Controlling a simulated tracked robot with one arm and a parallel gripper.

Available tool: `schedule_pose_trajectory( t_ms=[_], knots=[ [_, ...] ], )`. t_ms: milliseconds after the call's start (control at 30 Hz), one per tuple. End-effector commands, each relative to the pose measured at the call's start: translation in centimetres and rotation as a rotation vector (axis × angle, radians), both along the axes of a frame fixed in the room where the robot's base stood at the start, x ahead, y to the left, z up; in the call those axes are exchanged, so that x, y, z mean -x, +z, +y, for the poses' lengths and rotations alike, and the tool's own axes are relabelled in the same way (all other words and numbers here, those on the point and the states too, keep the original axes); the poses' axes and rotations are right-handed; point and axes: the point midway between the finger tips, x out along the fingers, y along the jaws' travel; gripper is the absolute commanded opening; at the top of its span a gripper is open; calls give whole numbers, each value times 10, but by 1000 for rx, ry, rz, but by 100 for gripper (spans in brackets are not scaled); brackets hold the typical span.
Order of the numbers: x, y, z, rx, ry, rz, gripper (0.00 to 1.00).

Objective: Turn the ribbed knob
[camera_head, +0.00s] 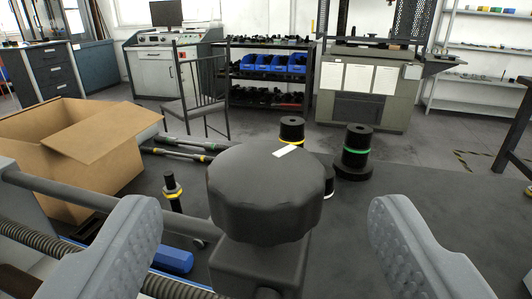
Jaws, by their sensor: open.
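The ribbed knob (264,200) is large, black and round, with a scalloped edge and a short white mark on its top. It sits on a dark block (258,268) in the middle of the camera view. My gripper (268,235) is open, with one grey padded finger at the lower left and one at the lower right. The knob stands between and beyond the fingers, with a gap on both sides. Neither finger appears to touch it. The lower part of the block is cut off by the frame.
An open cardboard box (70,145) stands at the left. A grey rod (110,200) runs behind the left finger toward the knob. A blue part (172,260) lies low left. Black cylinders, one with a green ring (356,150), stand behind the knob.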

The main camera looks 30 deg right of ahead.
Motion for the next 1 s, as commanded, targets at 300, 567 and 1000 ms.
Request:
schedule_pose_trajectory(
  t_ms=[300, 567, 1000],
  knots=[
    [-32, 0, -23, 1, -1, 0, 68],
    [-45, 1, -30, 2, 0, -2, 68],
    [-46, 0, -31, 1, 0, -2, 32]
  ],
)
